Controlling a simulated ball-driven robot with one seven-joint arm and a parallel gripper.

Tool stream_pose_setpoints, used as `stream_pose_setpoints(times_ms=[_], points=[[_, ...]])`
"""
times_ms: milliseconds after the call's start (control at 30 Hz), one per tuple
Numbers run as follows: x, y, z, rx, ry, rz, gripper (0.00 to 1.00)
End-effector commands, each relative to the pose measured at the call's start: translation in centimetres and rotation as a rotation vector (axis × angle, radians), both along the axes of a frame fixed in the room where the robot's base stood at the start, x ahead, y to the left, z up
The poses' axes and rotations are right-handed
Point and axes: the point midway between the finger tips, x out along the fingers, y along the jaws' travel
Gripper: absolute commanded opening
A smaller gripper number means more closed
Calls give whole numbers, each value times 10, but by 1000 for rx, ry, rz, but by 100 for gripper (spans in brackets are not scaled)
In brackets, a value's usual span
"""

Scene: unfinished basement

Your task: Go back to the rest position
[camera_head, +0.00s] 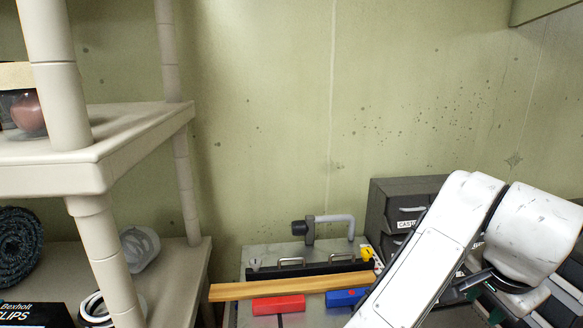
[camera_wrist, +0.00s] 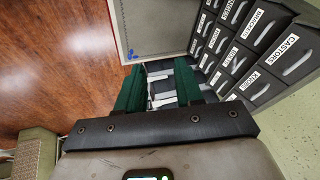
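My gripper (camera_wrist: 159,66) has two green fingers that stand apart in the wrist view. Nothing is clearly held between them. White and dark shapes show behind the gap, and I cannot tell what they are. In the head view my white arm rises at the right. The gripper is mostly hidden there, with only small green parts at the lower right. The wrist view shows it beside a grey drawer cabinet (camera_wrist: 262,50), with a reddish wood floor (camera_wrist: 60,70) below.
A beige shelf unit (camera_head: 130,135) stands at the left. A bench top (camera_head: 258,252) holds a wooden strip (camera_head: 290,286), a red block (camera_head: 278,305), a blue block (camera_head: 345,298) and a grey-handled tool (camera_head: 330,219). The drawer cabinet (camera_head: 400,190) is behind my arm. The upper wall is clear.

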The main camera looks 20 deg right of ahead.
Motion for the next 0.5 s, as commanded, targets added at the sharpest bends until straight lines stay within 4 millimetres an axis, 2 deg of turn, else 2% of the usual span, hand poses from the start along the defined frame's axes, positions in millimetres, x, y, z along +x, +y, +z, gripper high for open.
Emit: stream_pose_setpoints(times_ms=[200,367,500], points=[[5,-23,-18,-221,81,211,36],[11,-25,-43,-331,158,410,36],[11,-16,-77,-382,232,604,36]])
